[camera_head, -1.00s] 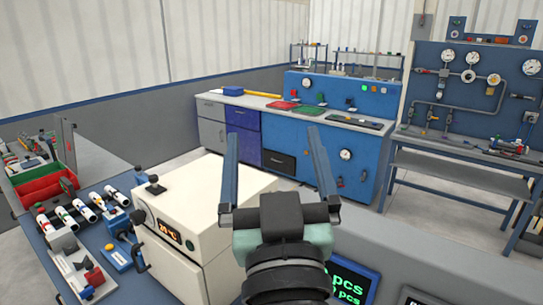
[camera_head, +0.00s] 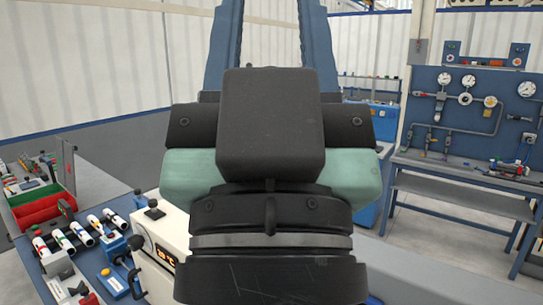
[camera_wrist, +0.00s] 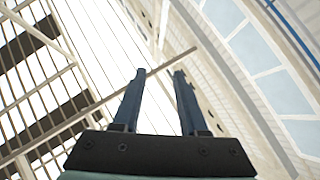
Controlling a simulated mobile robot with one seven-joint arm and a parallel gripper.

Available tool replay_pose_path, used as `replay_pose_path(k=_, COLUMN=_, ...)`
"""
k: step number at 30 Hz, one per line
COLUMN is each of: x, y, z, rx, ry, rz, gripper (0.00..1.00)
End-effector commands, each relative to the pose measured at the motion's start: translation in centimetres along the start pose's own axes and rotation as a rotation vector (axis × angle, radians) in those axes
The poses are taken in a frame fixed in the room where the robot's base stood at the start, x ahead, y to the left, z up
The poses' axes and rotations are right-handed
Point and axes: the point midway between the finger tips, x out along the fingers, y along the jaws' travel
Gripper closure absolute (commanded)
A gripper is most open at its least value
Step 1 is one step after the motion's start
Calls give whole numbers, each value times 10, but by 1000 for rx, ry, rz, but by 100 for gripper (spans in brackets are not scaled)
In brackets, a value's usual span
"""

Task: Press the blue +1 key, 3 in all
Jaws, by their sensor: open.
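My gripper (camera_head: 271,20) fills the middle of the head view, close to the camera. Its two blue fingers point up and run out of the top edge. In the wrist view the fingers (camera_wrist: 157,75) are parted with nothing between them, in front of the roof and wall structure. No blue +1 key can be made out in either view. The "pcs" display is also out of sight; my gripper and wrist cover the middle and lower middle of the head view.
A bench at the left holds several white pipes (camera_head: 63,240), a red and green bin (camera_head: 45,205) and a blue box with a yellow button (camera_head: 113,284). A cream oven (camera_head: 172,228) is partly covered. A gauge panel (camera_head: 480,115) stands at the right behind a shelf bench.

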Motion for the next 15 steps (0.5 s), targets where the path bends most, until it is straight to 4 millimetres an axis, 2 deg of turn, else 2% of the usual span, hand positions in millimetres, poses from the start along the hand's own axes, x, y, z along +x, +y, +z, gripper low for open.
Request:
replay_pose_path(k=1, x=0, y=0, z=0, rx=0, ry=-1, rz=0, gripper=68)
replay_pose_path(k=6, x=0, y=0, z=0, rx=0, ry=-1, rz=0, gripper=99)
replay_pose_path(k=15, x=0, y=0, z=1, rx=0, ry=-1, rz=0, gripper=100)
